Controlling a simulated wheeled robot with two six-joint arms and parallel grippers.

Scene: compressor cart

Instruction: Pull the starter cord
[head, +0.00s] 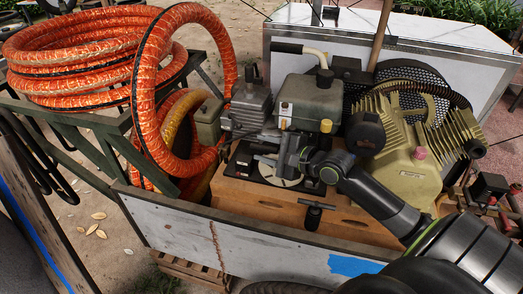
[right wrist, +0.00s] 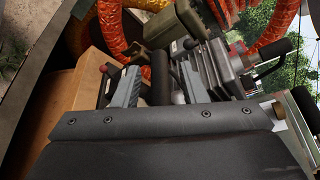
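The engine (head: 312,100) stands on the wooden base of the cart. A pale round disc (head: 272,172) shows low on its front, partly behind my right gripper (head: 290,158). In the right wrist view, my right gripper (right wrist: 160,84) has its two grey fingers apart. A dark cylindrical grip (right wrist: 160,76) lies between them, with narrow gaps at its sides; I cannot tell whether it is the starter handle. A black T-shaped handle (head: 316,206) sits at the front of the wooden base, below the gripper. No cord can be made out. My left gripper is not in view.
Orange hose coils (head: 85,55) lie on a rack at the left, and one loop (head: 146,95) hangs beside the engine. The olive compressor (head: 412,165) stands right of the engine. The cart's white front wall (head: 250,245) rises along the near side.

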